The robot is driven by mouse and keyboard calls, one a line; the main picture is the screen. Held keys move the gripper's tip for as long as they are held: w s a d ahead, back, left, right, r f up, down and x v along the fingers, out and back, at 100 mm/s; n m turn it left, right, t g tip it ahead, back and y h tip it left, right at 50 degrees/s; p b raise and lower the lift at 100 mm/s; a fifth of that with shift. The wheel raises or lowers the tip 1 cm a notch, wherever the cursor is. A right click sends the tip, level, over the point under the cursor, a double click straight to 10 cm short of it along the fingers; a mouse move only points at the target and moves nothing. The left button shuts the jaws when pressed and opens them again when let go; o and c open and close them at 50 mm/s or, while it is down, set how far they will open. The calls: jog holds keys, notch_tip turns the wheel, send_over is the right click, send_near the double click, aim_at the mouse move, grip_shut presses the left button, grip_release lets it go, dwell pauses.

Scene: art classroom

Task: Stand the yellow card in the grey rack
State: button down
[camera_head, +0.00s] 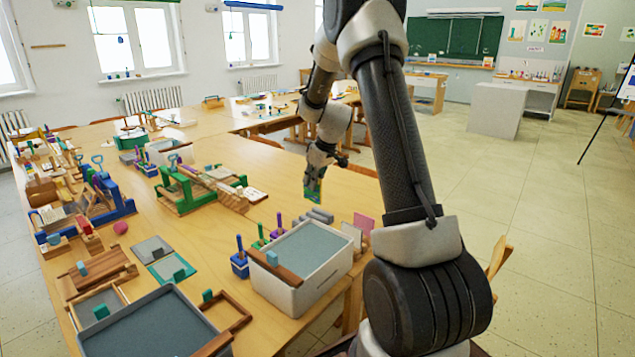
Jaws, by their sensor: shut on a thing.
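My gripper (313,181) points down over the right part of the long wooden table. It is shut on a small card (314,194), which hangs upright below it and shows green and yellow patches. A low grey ridged piece (319,215), which looks like the grey rack, lies just below the card, behind the grey-white tub. The card seems to be above it, but I cannot tell the exact gap. A pink card (364,223) and a whitish card (351,235) stand to the right of it; their lower edges are hidden by the tub.
The grey-white tub (304,295) with a wooden bar stands at the near table edge. Blue, green and purple pegs (258,243) stand beside it. A green wooden loom (185,196) is to the left. Bare table (270,170) lies left of my gripper.

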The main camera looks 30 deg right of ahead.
aim_at(313, 200)
notch_tip(313, 200, down, 6)
jog(key=w+d, duration=0.1)
jog(key=w, duration=0.1)
jog(key=shift+d+r, duration=0.2)
jog(key=shift+d, duration=0.05)
jog(key=shift+f, duration=0.35)
dwell(1.0)
jog(key=shift+f, duration=0.45)
jog(key=shift+f, duration=0.2)
dwell(0.5)
jog(key=shift+f, duration=0.65)
jog(key=shift+f, duration=0.75)
dwell(0.6)
dwell(0.3)
